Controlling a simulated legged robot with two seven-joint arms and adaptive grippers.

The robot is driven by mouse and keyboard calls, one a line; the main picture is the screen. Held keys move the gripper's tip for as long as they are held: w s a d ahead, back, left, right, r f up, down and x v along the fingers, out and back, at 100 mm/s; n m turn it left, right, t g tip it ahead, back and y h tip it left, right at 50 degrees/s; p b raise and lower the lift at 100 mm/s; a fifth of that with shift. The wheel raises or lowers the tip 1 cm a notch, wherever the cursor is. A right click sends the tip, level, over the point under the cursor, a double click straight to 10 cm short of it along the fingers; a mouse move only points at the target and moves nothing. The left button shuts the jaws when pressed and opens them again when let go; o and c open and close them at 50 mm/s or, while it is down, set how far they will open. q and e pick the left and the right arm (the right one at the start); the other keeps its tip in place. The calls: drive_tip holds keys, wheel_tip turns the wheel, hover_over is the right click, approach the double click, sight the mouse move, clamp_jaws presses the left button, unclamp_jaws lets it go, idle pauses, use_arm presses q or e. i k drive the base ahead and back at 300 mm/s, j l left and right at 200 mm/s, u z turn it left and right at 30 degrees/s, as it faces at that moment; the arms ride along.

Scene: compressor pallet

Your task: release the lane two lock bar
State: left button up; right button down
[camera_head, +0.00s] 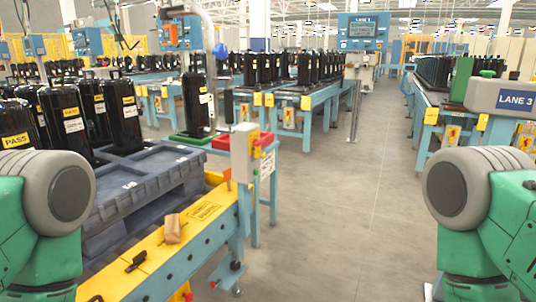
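No part in view is clearly marked as the lane two lock bar, and I cannot tell which part it is. A yellow rail (210,212) runs along the front of the near left conveyor. On it are a small brown block (173,229) and a black handle-like piece (136,261). A grey control box (244,152) with red and yellow parts stands at the rail's far end. Green and grey links of my arms show at the lower left and lower right edges. Neither of my grippers is in view.
A dark grey pallet (150,180) on the left conveyor bears black compressors (65,122), some with yellow PASS labels. A grey "LANE 3" sign (514,99) stands at right by another conveyor. A blue-framed screen (362,31) hangs at the back. The floor (335,225) between is clear.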

sight(257, 151)
drive_tip(key=i+l+z, duration=0.1)
drive_tip(key=i+z, duration=0.15)
drive_tip(key=i, duration=0.45)
drive_tip(key=i+j+z, duration=0.1)
drive_tip(key=i+z, duration=0.15)
drive_tip(key=i, duration=0.45)
drive_tip(key=i+j+z, duration=0.3)
drive_tip(key=i, duration=0.4)
drive_tip(key=l, duration=0.1)
